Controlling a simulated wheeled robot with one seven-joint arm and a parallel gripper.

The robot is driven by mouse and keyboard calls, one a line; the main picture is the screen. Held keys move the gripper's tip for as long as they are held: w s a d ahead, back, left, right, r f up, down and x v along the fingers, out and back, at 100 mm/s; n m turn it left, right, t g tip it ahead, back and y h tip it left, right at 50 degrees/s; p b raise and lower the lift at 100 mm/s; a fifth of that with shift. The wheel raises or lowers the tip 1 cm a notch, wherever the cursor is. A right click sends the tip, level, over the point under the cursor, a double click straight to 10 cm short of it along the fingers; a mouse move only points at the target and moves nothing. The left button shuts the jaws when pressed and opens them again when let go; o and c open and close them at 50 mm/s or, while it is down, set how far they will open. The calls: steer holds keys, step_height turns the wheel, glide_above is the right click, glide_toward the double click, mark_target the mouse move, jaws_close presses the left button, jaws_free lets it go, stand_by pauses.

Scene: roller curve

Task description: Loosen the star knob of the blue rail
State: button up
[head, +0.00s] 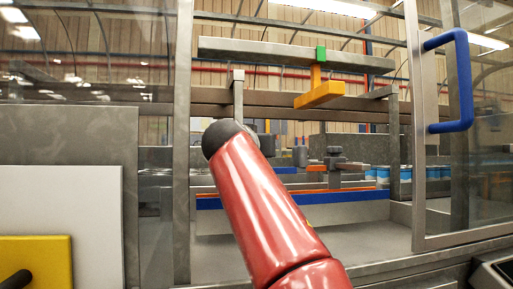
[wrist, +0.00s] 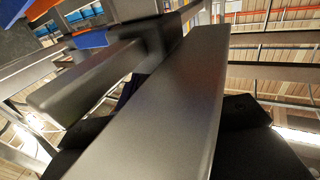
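The blue rail (head: 335,196) runs across the inside of the enclosure in the head view, low down, partly behind my red arm. Dark grey knobs (head: 333,152) stand above it to the right of my arm; which one is the star knob of the blue rail I cannot tell. My arm reaches through the opening and hides what lies behind its dark end joint. In the wrist view, broad grey bars (wrist: 165,105) fill the middle, with black parts at both lower sides. My fingertips cannot be made out clearly, nor any hold on a knob.
The door with a blue handle (head: 464,80) stands at the right. A grey overhead beam (head: 240,50) carries a green block and a yellow-orange arm (head: 319,95). An orange strip lies above the blue rail. A yellow block (head: 45,255) is at lower left. The floor before the rail is clear.

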steer(key=c, duration=0.4)
